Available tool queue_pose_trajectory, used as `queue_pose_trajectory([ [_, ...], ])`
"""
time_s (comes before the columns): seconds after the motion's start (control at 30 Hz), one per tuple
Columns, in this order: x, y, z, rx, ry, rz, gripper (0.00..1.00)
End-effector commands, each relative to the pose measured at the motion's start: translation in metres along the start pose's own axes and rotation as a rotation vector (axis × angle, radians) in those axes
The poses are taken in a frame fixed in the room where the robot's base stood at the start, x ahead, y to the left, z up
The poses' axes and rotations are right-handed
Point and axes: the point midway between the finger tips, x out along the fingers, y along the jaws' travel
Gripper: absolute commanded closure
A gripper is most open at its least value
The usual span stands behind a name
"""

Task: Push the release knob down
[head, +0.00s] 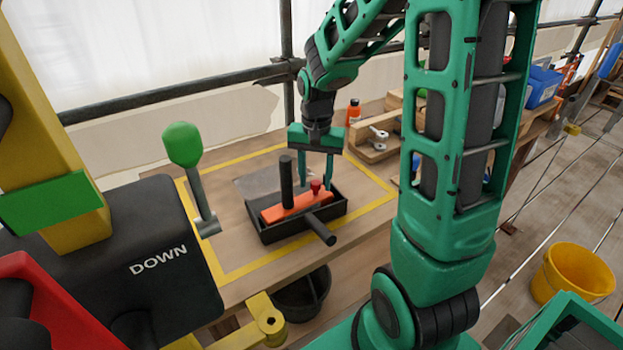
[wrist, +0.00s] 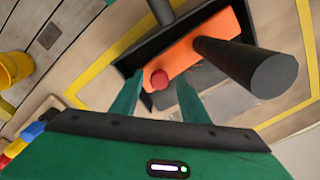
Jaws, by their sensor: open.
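A small red knob (head: 316,187) stands up from an orange block (head: 292,207), and it also shows in the wrist view (wrist: 159,79). The block lies in a shallow black tray (head: 270,234) on the wooden bench. A thick black upright handle (head: 286,180) rises from the block, left of the knob. My gripper (head: 317,180) points down over the tray, open and empty. In the wrist view its fingers (wrist: 159,76) appear on either side of the knob. I cannot tell whether a finger touches the knob or the block.
A black bar (head: 320,230) sticks out over the tray's front edge. Left of the tray stands a lever with a green grip (head: 182,144), beside a black housing marked DOWN (head: 158,262). A wooden rack (head: 375,150) and an orange bottle (head: 353,112) stand behind.

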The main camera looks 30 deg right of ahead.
Motion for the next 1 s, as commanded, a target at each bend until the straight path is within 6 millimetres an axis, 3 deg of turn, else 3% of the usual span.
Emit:
queue_pose_trajectory([
  [0.17,0.000,0.000,0.000,0.000,0.000,0.000,0.59],
  [0.33,0.000,0.000,0.000,0.000,0.000,0.000,0.97],
  [0.37,0.000,0.000,0.000,0.000,0.000,0.000,1.00],
  [0.87,0.012,0.000,0.000,0.000,-0.002,0.001,1.00],
  [0.9,0.012,0.000,0.000,0.000,-0.002,0.001,0.71],
  [0.97,0.012,0.000,0.000,0.000,-0.002,0.001,0.59],
  [1.0,0.012,0.000,0.000,0.000,-0.001,0.001,0.59],
])
